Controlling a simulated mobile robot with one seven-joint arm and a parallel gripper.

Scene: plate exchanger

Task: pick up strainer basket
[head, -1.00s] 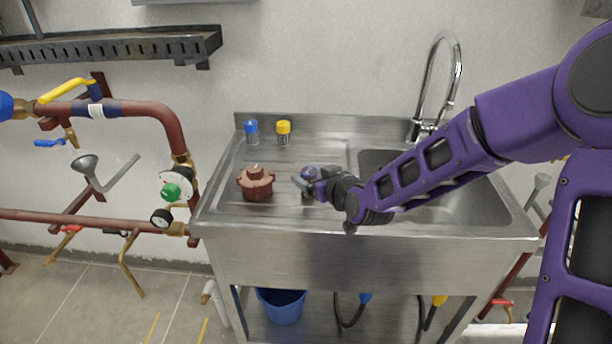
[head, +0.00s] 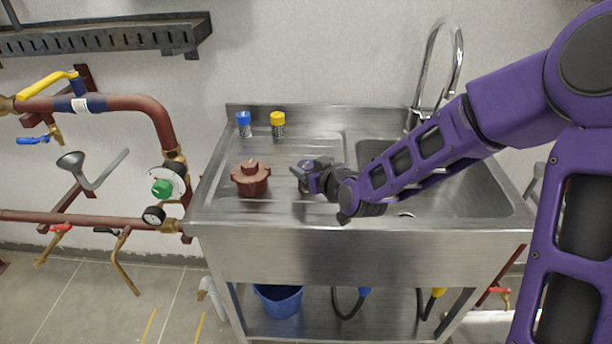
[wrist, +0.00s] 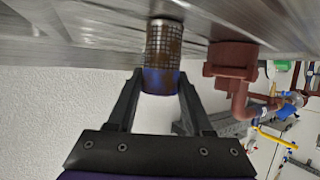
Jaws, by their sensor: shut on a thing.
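The strainer basket (wrist: 164,45) is a rusty-brown mesh cylinder with a blue end in the wrist view. My gripper (wrist: 161,80) is shut on its blue end, with one dark finger on each side. The mesh end points toward the steel drainboard; I cannot tell whether it touches. In the head view my gripper (head: 300,174) is low over the drainboard, left of the sink bowl, and its own parts mostly hide the basket there.
A red-brown housing (head: 250,178) stands just left of my gripper; it also shows in the wrist view (wrist: 230,62). Blue-capped (head: 244,124) and yellow-capped (head: 278,124) containers stand at the back. The sink bowl (head: 460,195) and tap (head: 440,75) are at right. Pipes with valves run at left.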

